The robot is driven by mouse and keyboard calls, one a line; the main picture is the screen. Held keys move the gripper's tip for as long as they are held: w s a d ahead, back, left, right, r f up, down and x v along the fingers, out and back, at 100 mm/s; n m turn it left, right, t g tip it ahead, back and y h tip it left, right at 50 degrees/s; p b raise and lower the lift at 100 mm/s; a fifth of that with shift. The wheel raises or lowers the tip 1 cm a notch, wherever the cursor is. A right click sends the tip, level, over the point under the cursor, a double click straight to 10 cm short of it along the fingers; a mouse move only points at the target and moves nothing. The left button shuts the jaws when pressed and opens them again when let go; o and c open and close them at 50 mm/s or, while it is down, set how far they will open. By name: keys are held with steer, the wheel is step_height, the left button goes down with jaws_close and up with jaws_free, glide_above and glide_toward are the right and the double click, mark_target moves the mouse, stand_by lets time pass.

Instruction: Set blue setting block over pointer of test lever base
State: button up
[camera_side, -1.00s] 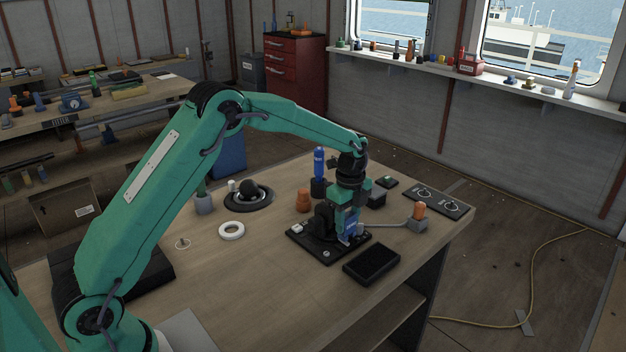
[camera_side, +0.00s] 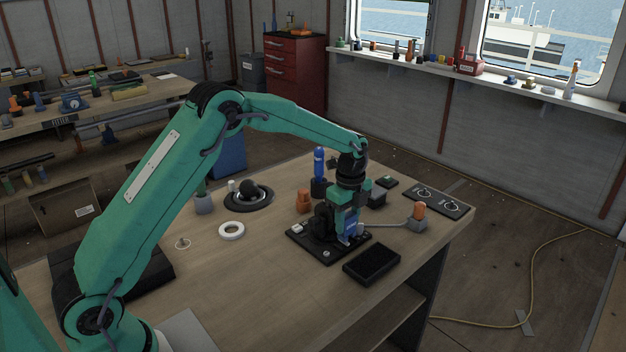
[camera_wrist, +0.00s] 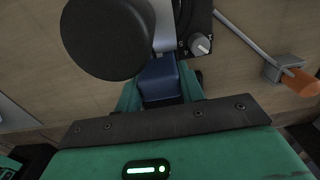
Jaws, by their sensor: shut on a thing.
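The blue setting block (camera_side: 350,225) is between the fingers of my gripper (camera_side: 346,232), low over the front right part of the black test lever base (camera_side: 318,247). It also shows in the wrist view (camera_wrist: 160,82), with a green finger on each side. My gripper is shut on the block. The pointer is hidden behind the block and fingers, so I cannot tell whether the block sits around it. In the wrist view a large black round knob (camera_wrist: 105,38) covers part of the base, and a small grey knob (camera_wrist: 200,45) shows beside it.
An orange-tipped lever (camera_side: 419,210) with a grey block and thin rod lies right of the base. A black tray (camera_side: 371,264) is in front. An orange piece (camera_side: 304,201) and a blue bottle (camera_side: 319,165) stand behind. A white ring (camera_side: 231,230) lies left, with clear table around it.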

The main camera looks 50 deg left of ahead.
steer(key=shift+f, duration=0.2)
steer(key=shift+f, duration=0.7)
steer(key=shift+f, duration=0.45)
stand_by(0.8)
steer(key=o, duration=1.3)
steer(key=shift+o, duration=0.2)
steer(key=shift+r, duration=0.2)
step_height(320, 180, up, 7)
steer(key=shift+r, duration=0.25)
stand_by(0.4)
